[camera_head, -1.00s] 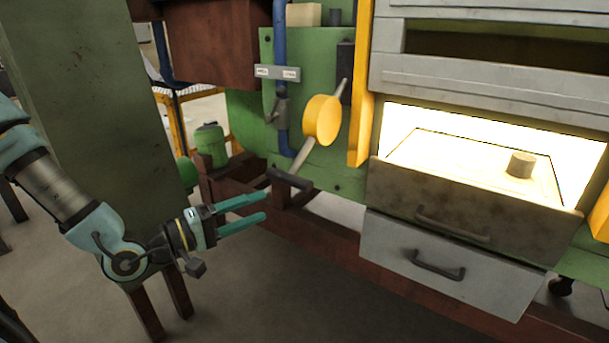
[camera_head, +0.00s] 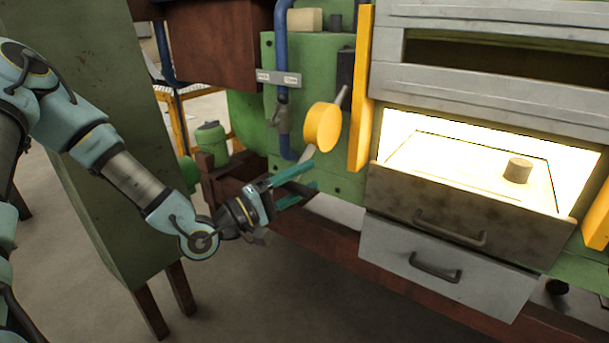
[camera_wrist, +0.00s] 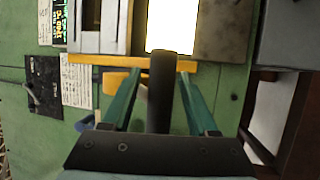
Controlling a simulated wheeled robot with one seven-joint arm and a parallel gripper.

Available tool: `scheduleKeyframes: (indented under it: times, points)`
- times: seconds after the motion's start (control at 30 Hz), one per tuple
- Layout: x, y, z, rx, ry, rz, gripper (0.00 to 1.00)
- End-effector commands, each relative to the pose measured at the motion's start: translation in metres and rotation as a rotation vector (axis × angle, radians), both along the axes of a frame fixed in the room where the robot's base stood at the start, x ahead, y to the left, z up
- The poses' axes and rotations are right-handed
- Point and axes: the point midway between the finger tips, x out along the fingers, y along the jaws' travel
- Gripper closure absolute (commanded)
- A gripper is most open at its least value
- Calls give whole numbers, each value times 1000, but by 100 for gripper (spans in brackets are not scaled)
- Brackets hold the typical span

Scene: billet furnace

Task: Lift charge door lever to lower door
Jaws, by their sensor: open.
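The charge door lever has a round yellow hub (camera_head: 321,127) on the green furnace panel, with its arm slanting down and left to a dark handle. In the wrist view the dark handle (camera_wrist: 161,92) lies between my two teal fingers. My gripper (camera_head: 314,174) is open around the handle, also seen in the wrist view (camera_wrist: 158,88); I cannot tell whether either finger touches it. In the head view the fingers hide much of the handle.
A grey cylindrical billet (camera_head: 517,170) stands in the bright furnace chamber. A yellow upright bar (camera_head: 361,100) runs right of the hub. A blue pipe (camera_head: 283,90) is left of it. A light grey drawer (camera_head: 440,262) is below the door.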

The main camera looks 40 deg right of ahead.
Motion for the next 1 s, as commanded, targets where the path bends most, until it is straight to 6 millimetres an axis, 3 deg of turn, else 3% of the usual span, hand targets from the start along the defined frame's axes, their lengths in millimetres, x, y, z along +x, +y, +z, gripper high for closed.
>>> scheduleKeyframes:
  times: [0.3, 0.8, 1.0]
  points:
    - [0, -2, 0, 0, 0, 0, 42]
    - [0, -2, -1, 3, 0, 2, 98]
    - [1, -2, -2, 5, 0, 3, 100]
